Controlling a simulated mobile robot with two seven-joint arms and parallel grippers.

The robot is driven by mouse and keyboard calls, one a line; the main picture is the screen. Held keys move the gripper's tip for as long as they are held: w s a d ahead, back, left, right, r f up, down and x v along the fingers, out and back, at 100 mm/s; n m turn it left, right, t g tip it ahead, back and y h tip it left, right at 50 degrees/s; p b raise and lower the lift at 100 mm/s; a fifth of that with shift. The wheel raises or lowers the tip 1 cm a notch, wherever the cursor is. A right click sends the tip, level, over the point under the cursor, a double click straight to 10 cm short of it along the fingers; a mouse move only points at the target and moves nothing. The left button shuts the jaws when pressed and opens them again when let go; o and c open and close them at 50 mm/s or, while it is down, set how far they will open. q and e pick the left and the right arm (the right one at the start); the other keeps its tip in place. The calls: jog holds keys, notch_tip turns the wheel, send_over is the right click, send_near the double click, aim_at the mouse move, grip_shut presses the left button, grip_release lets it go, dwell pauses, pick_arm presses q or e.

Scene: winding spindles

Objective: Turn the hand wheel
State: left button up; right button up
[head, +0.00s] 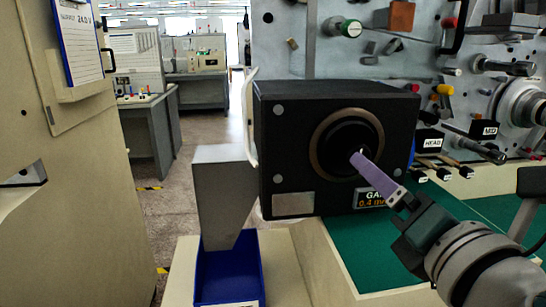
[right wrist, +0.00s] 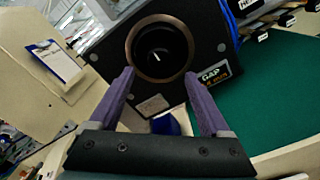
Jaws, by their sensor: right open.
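I cannot tell whether the tips touch. My left gripper is out of view.
A blue bin (head: 228,275) stands below a grey chute (head: 222,190) left of the box. A green mat (head: 365,255) lies below and right of the box. A metal panel (head: 390,60) with knobs and levers rises behind. A beige cabinet (head: 70,190) stands at left.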

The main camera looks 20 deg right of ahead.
jog(key=x, duration=0.7)
grip_shut()
dwell(0.6)
